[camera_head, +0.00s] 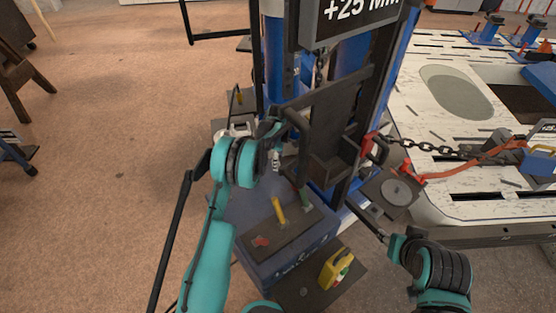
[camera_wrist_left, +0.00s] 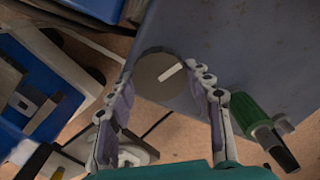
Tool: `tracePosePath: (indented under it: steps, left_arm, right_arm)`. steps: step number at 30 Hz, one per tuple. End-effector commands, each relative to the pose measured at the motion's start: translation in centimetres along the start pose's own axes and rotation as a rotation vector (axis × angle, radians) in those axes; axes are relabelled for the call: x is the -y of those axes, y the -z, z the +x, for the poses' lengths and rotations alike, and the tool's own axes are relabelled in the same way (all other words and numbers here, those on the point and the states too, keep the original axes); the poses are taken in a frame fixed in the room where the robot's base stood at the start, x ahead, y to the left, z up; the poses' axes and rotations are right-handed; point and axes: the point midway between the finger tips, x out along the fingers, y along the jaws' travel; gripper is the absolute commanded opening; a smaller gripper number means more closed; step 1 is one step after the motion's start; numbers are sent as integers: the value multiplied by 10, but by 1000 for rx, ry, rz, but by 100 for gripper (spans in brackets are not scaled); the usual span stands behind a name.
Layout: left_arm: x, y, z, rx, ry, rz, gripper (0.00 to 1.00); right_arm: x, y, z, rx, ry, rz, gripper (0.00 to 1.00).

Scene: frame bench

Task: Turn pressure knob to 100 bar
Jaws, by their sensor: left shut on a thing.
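The pressure knob is a round grey-brown disc (camera_wrist_left: 160,75) with a white pointer line, in the left wrist view. It sits by the edge of a blue-grey surface (camera_wrist_left: 235,45). My left gripper (camera_wrist_left: 162,88) has its two fingers on either side of the knob and is shut on it. The line points toward the upper right of that view. In the head view my left gripper (camera_head: 277,160) is over the back of the blue unit (camera_head: 290,262), and I cannot make out the knob there.
A green-handled lever (camera_wrist_left: 250,115) stands close to the right finger. The blue unit has a yellow lever (camera_head: 278,210) and a red knob (camera_head: 261,241) on top. A yellow box (camera_head: 337,268) is in front. A blue post and a chain (camera_head: 420,148) stand beyond.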

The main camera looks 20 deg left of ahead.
Motion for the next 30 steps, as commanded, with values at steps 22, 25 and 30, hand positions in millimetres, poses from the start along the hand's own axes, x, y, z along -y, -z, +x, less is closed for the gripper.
tracePosePath:
  steps: [22,25,30]
  left_arm:
    - [1,-1,0,1,1,-411,22]
    - [1,-1,0,1,1,-420,22]
    - [1,-1,0,1,1,-425,22]
  right_arm:
    - [0,0,-1,0,0,0,40]
    - [0,1,-1,0,0,0,40]
    - [0,0,-1,0,0,0,40]
